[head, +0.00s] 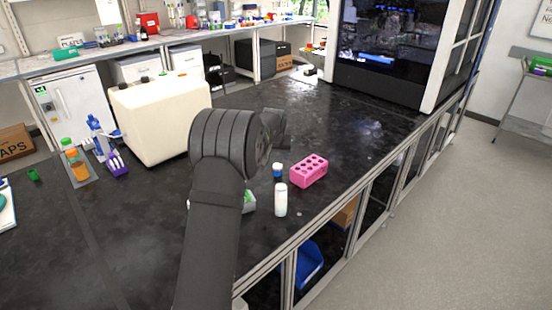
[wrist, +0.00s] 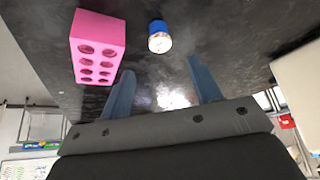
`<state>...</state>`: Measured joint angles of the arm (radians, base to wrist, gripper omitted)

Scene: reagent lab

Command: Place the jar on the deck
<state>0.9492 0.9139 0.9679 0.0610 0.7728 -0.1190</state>
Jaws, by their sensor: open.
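A small blue-and-white jar (head: 278,171) stands on the dark bench top, left of a pink rack. In the wrist view the jar (wrist: 159,38) is at the top centre, beyond my fingertips and roughly in line with the gap between them. My gripper (wrist: 160,70) is open, its two blue-grey fingers apart with nothing between them. It is apart from the jar. In the head view my dark arm rises in the middle and hides most of the gripper. A large instrument (head: 385,85) with a dark front window stands at the back; I cannot tell which surface is the deck.
The pink rack with holes (head: 309,171) is close beside the jar. A white bottle (head: 281,200) stands nearer the front edge. A cream box-shaped device (head: 160,115), a purple pipette stand (head: 112,160) and an orange container (head: 80,171) are at left. The bench behind the rack is clear.

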